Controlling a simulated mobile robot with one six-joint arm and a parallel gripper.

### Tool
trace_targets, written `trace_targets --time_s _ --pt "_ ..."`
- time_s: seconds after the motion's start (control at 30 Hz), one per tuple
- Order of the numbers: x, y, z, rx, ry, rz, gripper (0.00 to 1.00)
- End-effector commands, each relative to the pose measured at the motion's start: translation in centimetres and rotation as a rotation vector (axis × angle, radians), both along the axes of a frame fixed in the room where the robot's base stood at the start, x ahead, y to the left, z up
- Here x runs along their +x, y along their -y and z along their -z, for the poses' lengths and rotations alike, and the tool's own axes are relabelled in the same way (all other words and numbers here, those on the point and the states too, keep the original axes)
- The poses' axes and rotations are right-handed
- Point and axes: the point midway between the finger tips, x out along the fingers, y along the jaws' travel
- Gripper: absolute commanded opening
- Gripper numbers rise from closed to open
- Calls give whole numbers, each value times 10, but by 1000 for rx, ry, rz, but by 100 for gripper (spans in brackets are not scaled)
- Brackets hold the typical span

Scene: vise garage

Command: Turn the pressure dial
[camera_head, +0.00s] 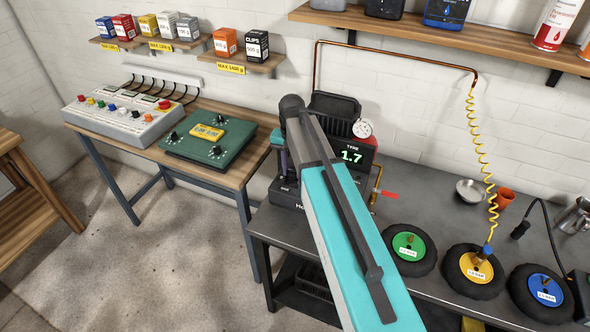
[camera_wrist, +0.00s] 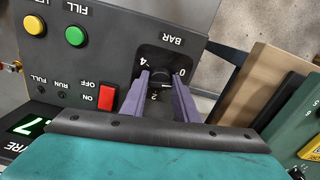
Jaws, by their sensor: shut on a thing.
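The black pressure dial (camera_wrist: 160,74) is on the dark compressor panel (camera_wrist: 115,45), which appears upside down in the wrist view. BAR and the numbers 0, 2 and 4 are printed around it. My gripper (camera_wrist: 162,80) has its two purple fingers either side of the dial, shut on it. The fingers partly hide the dial, so its exact setting is unclear. In the head view the compressor (camera_head: 335,108) stands on the grey bench, and its TYRE display (camera_head: 352,157) reads 1.7. My arm hides the dial there.
On the panel are a red switch (camera_wrist: 106,98), a green button (camera_wrist: 34,25) and a yellow button (camera_wrist: 75,36). Several tyres, including a green-hubbed one (camera_head: 408,247), lie right of my arm. A green device (camera_head: 208,140) sits on the wooden table at left.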

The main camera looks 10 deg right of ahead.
Motion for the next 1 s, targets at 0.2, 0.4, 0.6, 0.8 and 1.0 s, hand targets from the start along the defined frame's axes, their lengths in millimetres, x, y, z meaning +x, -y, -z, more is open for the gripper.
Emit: trace_targets --time_s 0.2,0.4,0.6,0.8,1.0 --pt "-3 1 2 -2 -8 193 5" --pt "-3 1 2 -1 -8 380 5" --pt "-3 1 2 -2 -8 567 5" --pt "-3 1 2 -2 -7 753 5" --pt "-3 1 2 -2 -7 940 5"
